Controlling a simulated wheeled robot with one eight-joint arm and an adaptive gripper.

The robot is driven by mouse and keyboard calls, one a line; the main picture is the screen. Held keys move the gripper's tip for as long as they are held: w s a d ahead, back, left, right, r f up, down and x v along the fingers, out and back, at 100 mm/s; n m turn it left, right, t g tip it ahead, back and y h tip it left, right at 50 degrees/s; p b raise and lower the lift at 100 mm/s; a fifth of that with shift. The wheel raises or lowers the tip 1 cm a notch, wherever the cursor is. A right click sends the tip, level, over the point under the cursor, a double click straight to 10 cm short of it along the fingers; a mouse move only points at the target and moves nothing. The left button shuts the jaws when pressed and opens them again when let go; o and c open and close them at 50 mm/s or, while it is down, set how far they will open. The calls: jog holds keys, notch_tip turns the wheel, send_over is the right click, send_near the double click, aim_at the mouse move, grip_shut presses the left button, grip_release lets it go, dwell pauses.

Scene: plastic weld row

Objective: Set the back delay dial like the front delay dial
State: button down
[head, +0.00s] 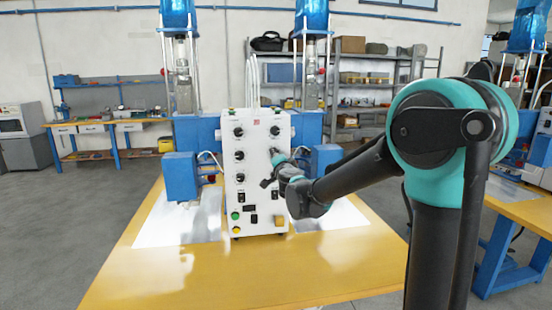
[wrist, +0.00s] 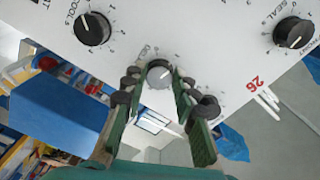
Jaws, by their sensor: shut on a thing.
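My gripper (wrist: 159,82) is shut on a small round grey-topped dial (wrist: 158,70) on the white control panel, one finger on each side. The lettering beside this dial is tiny and partly hidden, so I cannot read its setting surely. In the head view my gripper (head: 274,168) is at the right side of the panel (head: 257,194), and my wrist hides part of that side. I cannot tell from the labels which dial is the front delay and which the back delay.
The wrist view shows a black dial (wrist: 92,28) at upper left and a black "SEAL S" dial (wrist: 294,32) at upper right. In the head view, black dials (head: 239,155) line the panel's left side, above lower buttons (head: 235,216). Blue machine blocks (head: 181,176) flank the panel. The yellow table (head: 190,275) is clear in front.

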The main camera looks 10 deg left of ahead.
dwell(0.3)
jog(key=c, duration=1.2)
grip_release()
jog(key=shift+s, duration=0.1)
jog(key=v, duration=1.2)
